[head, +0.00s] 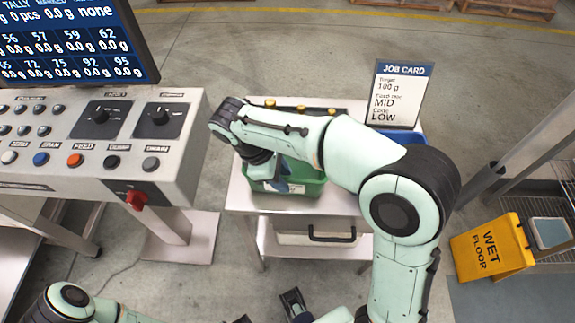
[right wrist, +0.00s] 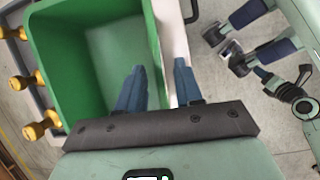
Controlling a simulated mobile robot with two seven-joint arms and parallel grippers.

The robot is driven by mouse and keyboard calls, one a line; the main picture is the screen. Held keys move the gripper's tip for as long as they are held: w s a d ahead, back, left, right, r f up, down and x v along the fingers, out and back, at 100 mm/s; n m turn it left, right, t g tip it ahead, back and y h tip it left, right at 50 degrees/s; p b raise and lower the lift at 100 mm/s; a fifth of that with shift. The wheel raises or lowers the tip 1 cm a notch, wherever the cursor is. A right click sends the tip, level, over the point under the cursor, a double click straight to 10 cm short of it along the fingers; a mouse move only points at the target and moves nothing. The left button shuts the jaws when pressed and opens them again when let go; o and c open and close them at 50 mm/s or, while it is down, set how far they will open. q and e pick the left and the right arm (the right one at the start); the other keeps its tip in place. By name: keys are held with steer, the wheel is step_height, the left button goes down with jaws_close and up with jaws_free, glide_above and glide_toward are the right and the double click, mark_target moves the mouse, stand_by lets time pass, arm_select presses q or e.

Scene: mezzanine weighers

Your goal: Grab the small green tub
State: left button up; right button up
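The small green tub (head: 300,186) stands on a small light-topped cart, partly covered by my right arm in the head view. In the right wrist view the tub (right wrist: 90,15) fills the left side and looks empty in the part that shows. My right gripper (right wrist: 160,75) is open at the tub. One blue finger is over the tub's inside and the other is outside it, with the tub's wall between them. I see no grip on the wall.
Brass-topped weights (head: 300,108) stand in a rack behind the tub. A blue container (head: 408,137) and a job card (head: 400,93) are at the cart's back right. A control console (head: 95,140) stands left. A yellow wet-floor sign (head: 490,250) stands right.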

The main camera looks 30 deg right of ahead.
glide_above(287, 194)
step_height(287, 194, down, 4)
steer(key=shift+s+f+b, duration=0.1)
steer(key=shift+f+b, duration=0.1)
steer(key=shift+b, duration=0.2)
steer(key=shift+c, duration=0.3)
jaws_close()
steer(key=shift+r, duration=0.1)
